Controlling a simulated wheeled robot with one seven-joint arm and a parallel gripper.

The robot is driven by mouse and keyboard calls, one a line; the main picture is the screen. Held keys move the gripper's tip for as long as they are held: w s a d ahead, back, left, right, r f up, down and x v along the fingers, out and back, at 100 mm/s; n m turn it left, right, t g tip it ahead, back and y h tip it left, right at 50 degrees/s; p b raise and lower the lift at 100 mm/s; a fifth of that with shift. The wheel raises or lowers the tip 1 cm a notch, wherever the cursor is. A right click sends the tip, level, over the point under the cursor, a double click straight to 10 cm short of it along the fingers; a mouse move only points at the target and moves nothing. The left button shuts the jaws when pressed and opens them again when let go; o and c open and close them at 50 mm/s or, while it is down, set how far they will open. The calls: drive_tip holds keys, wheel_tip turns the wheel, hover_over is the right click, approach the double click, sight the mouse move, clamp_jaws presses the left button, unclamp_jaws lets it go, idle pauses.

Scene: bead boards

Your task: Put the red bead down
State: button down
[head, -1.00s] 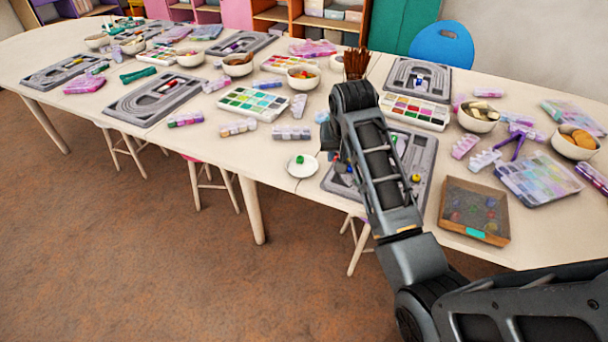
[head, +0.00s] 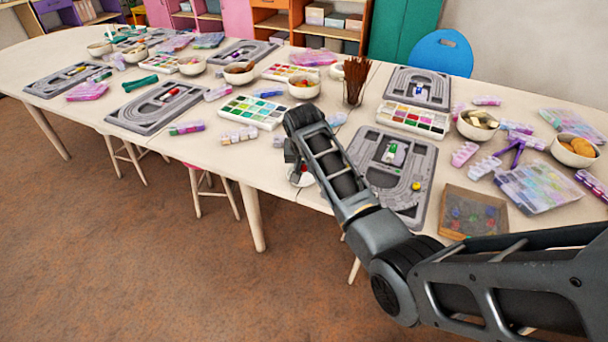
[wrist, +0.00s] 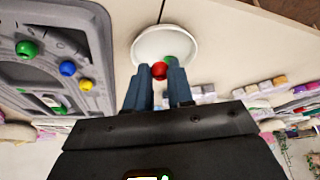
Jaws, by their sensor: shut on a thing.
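My gripper (wrist: 159,76) is shut on the red bead (wrist: 160,70), which shows between the two blue-grey fingertips in the wrist view. The bead is in front of the small white dish (wrist: 150,43); I cannot tell whether it touches the dish. A green bead (wrist: 169,60) shows just behind the red one, partly hidden by a fingertip, and appears to be in the dish. In the head view my arm hides most of the gripper, and part of the white dish (head: 306,181) shows beside it.
The grey bead board (head: 372,150) lies to the right of the dish; in the wrist view its grooves hold green, blue and yellow beads (wrist: 86,85). A brown tray (head: 453,226) with beads lies farther right. A jar of brown sticks (head: 355,80) stands behind.

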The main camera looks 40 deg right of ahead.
sight(304, 181)
drive_tip(key=shift+f, duration=2.05)
drive_tip(key=shift+f, duration=0.2)
drive_tip(key=c, duration=1)
unclamp_jaws()
drive_tip(key=shift+r, duration=0.1)
drive_tip(key=shift+r, duration=0.25)
drive_tip(key=v, duration=1.2)
drive_tip(key=shift+d, duration=0.1)
